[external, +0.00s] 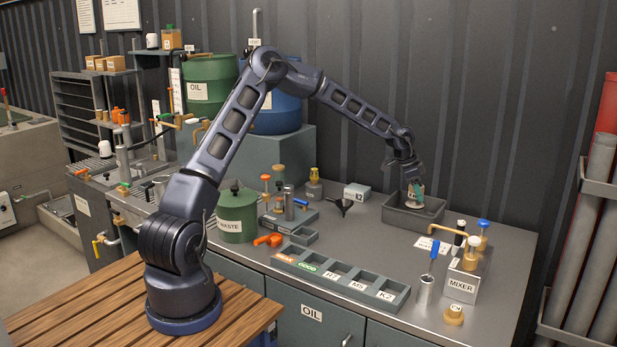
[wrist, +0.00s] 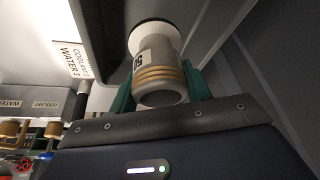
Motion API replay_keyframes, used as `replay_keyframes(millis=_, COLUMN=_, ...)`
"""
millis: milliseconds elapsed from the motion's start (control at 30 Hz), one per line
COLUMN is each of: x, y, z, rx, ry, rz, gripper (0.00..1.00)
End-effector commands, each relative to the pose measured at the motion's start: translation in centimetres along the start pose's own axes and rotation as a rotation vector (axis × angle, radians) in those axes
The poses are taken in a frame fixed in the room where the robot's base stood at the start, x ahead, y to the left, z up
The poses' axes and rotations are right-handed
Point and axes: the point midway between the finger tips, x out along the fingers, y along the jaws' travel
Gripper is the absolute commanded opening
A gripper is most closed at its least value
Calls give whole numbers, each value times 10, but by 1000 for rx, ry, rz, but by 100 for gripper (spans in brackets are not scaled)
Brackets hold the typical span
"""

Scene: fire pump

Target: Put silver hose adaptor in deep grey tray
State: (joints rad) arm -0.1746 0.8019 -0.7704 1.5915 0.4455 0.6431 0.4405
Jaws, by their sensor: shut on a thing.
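The deep grey tray (external: 432,217) stands at the back right of the metal counter in the external view. My gripper (external: 414,190) points down just over the tray, with its lower end around the height of the tray's rim. It is shut on the silver hose adaptor (wrist: 160,75), which is grey with brass-coloured rings and a partly readable label. Green fingers sit on both sides of the adaptor in the wrist view. In the external view the adaptor is small and partly hidden by the fingers. I cannot tell whether it touches the tray floor.
The mixer block (external: 462,284) with valves and a brass pipe stands right of the tray. A small grey box (external: 357,192) and a black funnel-like part (external: 341,206) lie to the left. A sectioned grey rack (external: 345,280) lines the front edge. The counter's middle is clear.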

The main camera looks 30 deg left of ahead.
Motion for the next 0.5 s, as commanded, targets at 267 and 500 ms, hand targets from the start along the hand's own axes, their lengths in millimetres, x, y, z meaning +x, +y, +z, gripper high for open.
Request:
replay_keyframes(millis=267, x=18, y=0, z=7, rx=-1, ry=0, rz=1, gripper=16)
replay_keyframes(millis=500, x=43, y=0, z=17, rx=0, ry=1, rz=0, gripper=16)
